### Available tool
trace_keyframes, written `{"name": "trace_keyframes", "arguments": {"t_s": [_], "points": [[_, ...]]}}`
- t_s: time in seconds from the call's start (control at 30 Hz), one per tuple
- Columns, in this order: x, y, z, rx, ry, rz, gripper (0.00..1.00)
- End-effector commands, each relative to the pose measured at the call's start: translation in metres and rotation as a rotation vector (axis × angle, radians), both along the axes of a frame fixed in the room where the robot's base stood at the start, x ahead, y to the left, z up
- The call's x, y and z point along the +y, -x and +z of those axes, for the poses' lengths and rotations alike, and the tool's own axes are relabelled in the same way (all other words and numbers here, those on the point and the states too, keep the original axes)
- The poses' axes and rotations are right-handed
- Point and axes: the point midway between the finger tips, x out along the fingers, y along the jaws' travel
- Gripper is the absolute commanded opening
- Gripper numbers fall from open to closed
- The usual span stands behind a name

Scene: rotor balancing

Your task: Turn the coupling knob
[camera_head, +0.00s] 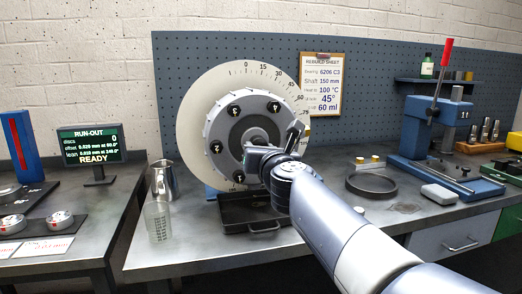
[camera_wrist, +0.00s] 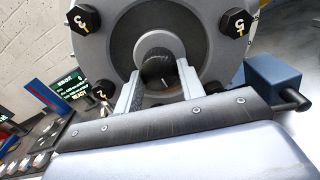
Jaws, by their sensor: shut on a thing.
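The coupling knob is a dark, ridged cylinder at the centre of the grey rotor disc; it shows between my fingers in the wrist view (camera_wrist: 158,84). The grey rotor (camera_head: 228,152) carries several numbered black bolts and stands in front of a pale dial (camera_head: 192,108) marked in degrees. My gripper (camera_wrist: 158,90) is shut on the knob, with one pale finger on each side of it. In the head view my gripper (camera_head: 262,152) covers most of the knob, and my arm reaches in from the lower right.
A run-out display (camera_head: 90,145) reading READY stands left. A metal jug (camera_head: 164,180) and a clear measuring cup (camera_head: 158,222) stand left of a black tray (camera_head: 232,212) under the rotor. A blue press (camera_head: 422,130) and dark ring (camera_head: 371,186) are right. A blue block (camera_wrist: 272,78) sits close beside my gripper.

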Motion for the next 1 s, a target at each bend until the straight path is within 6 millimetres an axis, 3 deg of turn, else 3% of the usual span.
{"name": "trace_keyframes", "arguments": {"t_s": [0.3,0.33,0.6,1.0], "points": [[0.0,0.0,0.0,0.001,-0.002,0.0,0.15],[0.0,0.0,0.0,0.0,-0.001,0.0,0.38],[0.0,0.0,0.0,0.0,-0.001,0.0,0.59],[-0.003,0.011,0.001,-0.001,-0.001,0.0,0.59]]}}
